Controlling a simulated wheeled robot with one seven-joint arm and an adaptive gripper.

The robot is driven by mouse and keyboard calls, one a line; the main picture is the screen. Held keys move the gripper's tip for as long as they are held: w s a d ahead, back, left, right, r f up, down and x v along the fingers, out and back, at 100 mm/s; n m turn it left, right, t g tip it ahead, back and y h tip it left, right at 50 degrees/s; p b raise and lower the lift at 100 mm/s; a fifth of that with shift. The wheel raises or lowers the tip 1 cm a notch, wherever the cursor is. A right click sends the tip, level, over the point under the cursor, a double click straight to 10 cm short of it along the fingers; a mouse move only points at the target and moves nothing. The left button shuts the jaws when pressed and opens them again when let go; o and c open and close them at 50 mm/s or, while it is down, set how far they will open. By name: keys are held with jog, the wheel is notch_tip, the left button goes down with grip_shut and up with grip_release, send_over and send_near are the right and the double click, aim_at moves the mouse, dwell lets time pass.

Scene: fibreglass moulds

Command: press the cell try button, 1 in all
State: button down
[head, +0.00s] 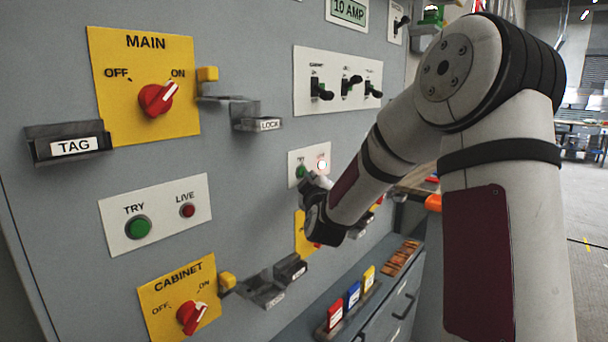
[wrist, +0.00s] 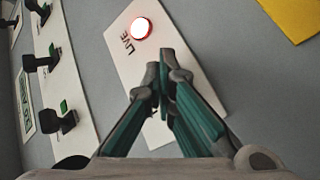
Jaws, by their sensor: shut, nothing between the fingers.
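A small white panel (head: 297,158) on the grey wall has a green button (head: 301,172) at its left and a lit lamp (head: 322,164) at its right. In the wrist view the lamp (wrist: 141,28), marked LIVE, glows white with a red rim on the panel (wrist: 118,50). My gripper (head: 312,178) is shut and empty, just in front of this panel. In the wrist view its fingertips (wrist: 167,72) overlap the panel below the lamp, and the green button is hidden there. I cannot tell whether they touch. No word "cell" is readable.
Another TRY/LIVE panel (head: 154,214) has a green button and an unlit lamp. Yellow MAIN (head: 120,55) and CABINET (head: 160,318) plates carry red knobs. Brackets jut out from the wall. Black toggle switches (head: 349,84) sit above; colored tags stand on a ledge below.

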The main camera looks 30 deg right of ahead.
dwell(0.3)
jog(key=shift+s+d, duration=0.2)
jog(key=shift+s, duration=0.55)
jog(key=shift+s+d+p, duration=0.2)
jog(key=shift+s+d, duration=0.1)
jog(key=shift+s, duration=0.5)
jog(key=shift+s+d+p, duration=0.25)
jog(key=shift+s, duration=0.55)
jog(key=shift+s+d+p, duration=0.2)
jog(key=shift+s+d, duration=0.1)
jog(key=shift+s, duration=0.5)
jog(key=s+a+g+y, duration=0.3)
jog(key=s+a, duration=0.1)
jog(key=a, duration=0.4)
jog(key=s+a+g+y, duration=0.2)
jog(key=s+a, duration=0.2)
jog(key=a, duration=0.4)
jog(key=s+a+f+m+g+y, duration=0.1)
jog(key=s+a+g, duration=0.1)
jog(key=s, duration=0.7)
jog(key=s+a+f+m+g+y, duration=0.1)
jog(key=s+a+m+g, duration=0.1)
jog(key=s, duration=0.7)
jog(key=s+a+f+m+g+y, duration=0.1)
jog(key=s+a+g, duration=0.2)
jog(key=s, duration=0.6)
jog(key=shift+s+a+f+m+g+p, duration=0.3)
jog(key=shift+a+f, duration=0.1)
jog(key=shift+a, duration=0.45)
